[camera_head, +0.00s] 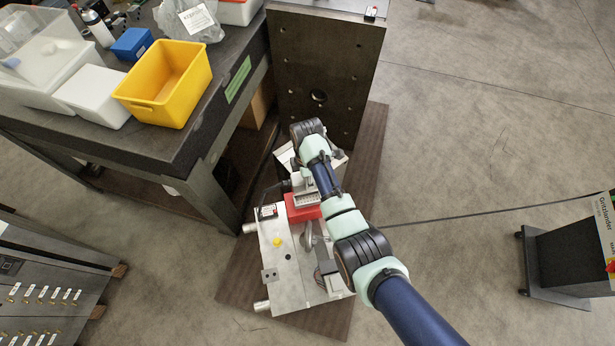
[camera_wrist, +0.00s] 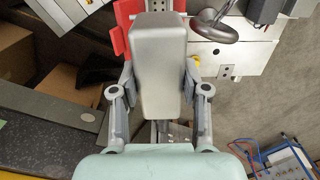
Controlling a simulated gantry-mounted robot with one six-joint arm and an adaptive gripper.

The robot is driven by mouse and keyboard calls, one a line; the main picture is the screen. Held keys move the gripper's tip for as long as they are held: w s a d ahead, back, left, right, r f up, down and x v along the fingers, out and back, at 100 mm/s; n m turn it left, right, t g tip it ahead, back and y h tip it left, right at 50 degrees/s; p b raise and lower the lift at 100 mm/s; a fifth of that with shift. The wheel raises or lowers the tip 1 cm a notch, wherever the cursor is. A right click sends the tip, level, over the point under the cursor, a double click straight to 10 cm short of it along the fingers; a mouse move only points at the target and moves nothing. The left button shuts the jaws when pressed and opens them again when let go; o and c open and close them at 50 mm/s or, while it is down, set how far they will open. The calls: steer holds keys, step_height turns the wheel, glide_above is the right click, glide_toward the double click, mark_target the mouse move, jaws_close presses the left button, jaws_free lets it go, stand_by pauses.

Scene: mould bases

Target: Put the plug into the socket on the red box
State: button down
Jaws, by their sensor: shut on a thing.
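The plug (camera_wrist: 160,60) is a grey block with rounded edges. In the wrist view my gripper (camera_wrist: 160,82) is shut on it, with one finger on each side. The red box (camera_wrist: 122,38) shows behind the plug, mostly at its left; the plug covers much of it. In the head view the red box (camera_head: 304,213) sits at the back edge of the metal mould base (camera_head: 290,262). My gripper is at the back of the red box there, partly hidden by my arm. The socket is not clearly visible, and I cannot tell whether the plug touches it.
A dark workbench (camera_head: 150,150) with a yellow bin (camera_head: 165,83) stands at the left. A tall dark plate (camera_head: 325,70) stands behind the mould base. A metal lever (camera_wrist: 214,25) and a yellow knob (camera_head: 277,241) are on the base.

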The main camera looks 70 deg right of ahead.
step_height(320, 180, down, 4)
steer(key=b, duration=0.3)
steer(key=shift+f+b, duration=0.2)
steer(key=shift+b, duration=0.2)
steer(key=shift+f+b, duration=0.8)
steer(key=shift+f, duration=0.8)
steer(key=shift+f, duration=0.5)
steer(key=shift+f, duration=0.4)
steer(key=shift+f, duration=0.1)
steer(key=shift+d+f+b, duration=0.1)
steer(key=shift+f+b, duration=0.25)
steer(key=shift+f, duration=0.05)
steer(key=shift+f, duration=0.25)
steer(key=shift+c, duration=2.4)
jaws_free()
